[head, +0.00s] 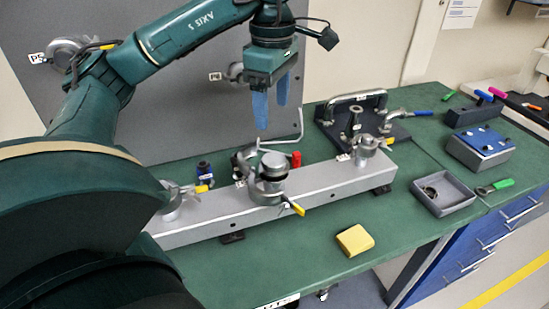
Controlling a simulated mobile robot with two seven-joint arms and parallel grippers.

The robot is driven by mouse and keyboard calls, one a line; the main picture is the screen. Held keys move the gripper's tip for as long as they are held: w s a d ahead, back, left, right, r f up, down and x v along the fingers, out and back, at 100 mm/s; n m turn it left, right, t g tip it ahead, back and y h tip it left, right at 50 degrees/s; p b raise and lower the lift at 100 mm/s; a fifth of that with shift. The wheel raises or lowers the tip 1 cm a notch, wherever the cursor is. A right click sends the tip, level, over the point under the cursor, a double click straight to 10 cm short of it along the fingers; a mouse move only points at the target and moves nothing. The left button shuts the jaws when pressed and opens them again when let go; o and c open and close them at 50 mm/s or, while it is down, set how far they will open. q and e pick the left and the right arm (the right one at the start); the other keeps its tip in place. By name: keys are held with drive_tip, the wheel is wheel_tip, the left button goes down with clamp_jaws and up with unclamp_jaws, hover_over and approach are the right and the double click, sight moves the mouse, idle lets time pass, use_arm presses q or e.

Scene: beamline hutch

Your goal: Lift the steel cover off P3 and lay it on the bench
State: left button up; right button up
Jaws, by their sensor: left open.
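My left gripper (272,112) hangs in front of the grey wall panel with its blue fingers pointing down, open and empty. Below it, a round steel cover (273,164) sits on the middle port of the silver beam pipe (225,212), with a clamp (268,189) and a yellow-tipped lever around it. The gripper is above the cover and apart from it. The small labels by the ports are too small to read, so I cannot confirm which is P3. The green bench (300,252) has bare room in front of the pipe. My right gripper is not in view.
A yellow block (355,240) lies on the bench in front of the pipe. A grey tray (443,194) and a blue box (481,147) stand at the right. A green-handled tool (496,186) lies nearby. A black-based handled fixture (358,106) stands behind the pipe.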

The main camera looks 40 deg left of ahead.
use_arm(q)
drive_tip(key=b, duration=0.2)
hover_over(274, 159)
wheel_tip(274, 159, down, 6)
drive_tip(key=shift+s+f, duration=0.1)
drive_tip(key=shift+s, duration=0.05)
drive_tip(key=shift+f, duration=0.35)
wheel_tip(274, 159, down, 4)
drive_tip(key=shift+f+p, duration=0.2)
drive_tip(key=shift+p, duration=0.45)
drive_tip(key=shift+f, duration=0.25)
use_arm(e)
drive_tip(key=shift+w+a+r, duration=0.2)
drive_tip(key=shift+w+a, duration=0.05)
use_arm(q)
drive_tip(key=shift+c, duration=0.2)
drive_tip(key=shift+w, duration=0.2)
drive_tip(key=c, duration=0.8)
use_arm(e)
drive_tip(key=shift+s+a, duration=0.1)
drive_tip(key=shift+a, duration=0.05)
